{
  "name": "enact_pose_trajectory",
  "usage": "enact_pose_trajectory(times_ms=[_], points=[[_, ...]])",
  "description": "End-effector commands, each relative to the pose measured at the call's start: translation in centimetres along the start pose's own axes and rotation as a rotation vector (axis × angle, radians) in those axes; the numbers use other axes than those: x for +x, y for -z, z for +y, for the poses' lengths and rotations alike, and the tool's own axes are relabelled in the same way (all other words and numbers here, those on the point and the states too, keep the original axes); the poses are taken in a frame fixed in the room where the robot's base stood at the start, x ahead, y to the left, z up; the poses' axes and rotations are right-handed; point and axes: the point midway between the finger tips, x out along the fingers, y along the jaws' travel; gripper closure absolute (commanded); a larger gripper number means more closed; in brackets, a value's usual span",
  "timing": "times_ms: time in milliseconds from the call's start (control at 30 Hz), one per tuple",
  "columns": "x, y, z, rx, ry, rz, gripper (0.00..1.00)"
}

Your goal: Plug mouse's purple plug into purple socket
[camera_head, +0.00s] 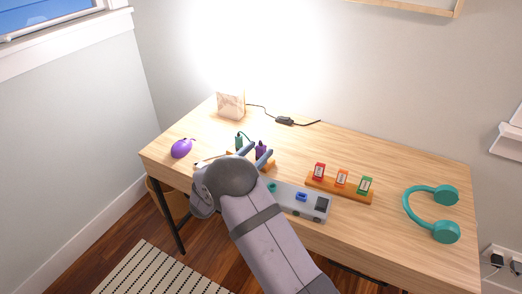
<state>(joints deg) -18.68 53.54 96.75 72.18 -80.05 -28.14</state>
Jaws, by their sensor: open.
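The purple mouse (181,148) lies at the left of the desk. The purple plug (261,149) stands upright on a small wooden stand (270,165), with a green plug (239,140) to its left. My gripper (255,155) is open, with its blue-grey fingers close to the purple plug; whether the plug is between them is hard to tell. The grey socket block (315,207) lies in front, partly behind my arm. A blue socket (301,197) and a teal one (273,186) show on it. I see no purple socket; part of the block is hidden.
A wooden rack (339,190) with red, orange and green labelled pieces stands right of the block. Teal headphones (434,214) lie at the right. A lamp (231,104) and its black switch cord (284,120) are at the back. The back middle of the desk (360,150) is clear.

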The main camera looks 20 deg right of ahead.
Motion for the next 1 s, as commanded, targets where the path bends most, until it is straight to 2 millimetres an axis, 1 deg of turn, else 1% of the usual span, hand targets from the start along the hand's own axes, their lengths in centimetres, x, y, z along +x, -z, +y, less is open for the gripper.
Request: enact_pose_trajectory(times_ms=[267,367,400,467,767,867,1000], points=[[0.3,0.0,0.0,-0.001,0.0,0.0,0.55],[0.3,0.0,0.0,0.0,0.0,0.0,0.76],[0.2,0.0,0.0,0.0,0.0,0.0,0.86],[0.2,0.0,0.0,0.0,0.0,0.0,0.99],[0.2,0.1,0.0,0.0,0.0,0.001,0.99],[0.2,0.7,0.0,0.002,0.0,0.001,0.99],[0.3,2.3,0.0,0.004,0.0,0.002,0.99]])
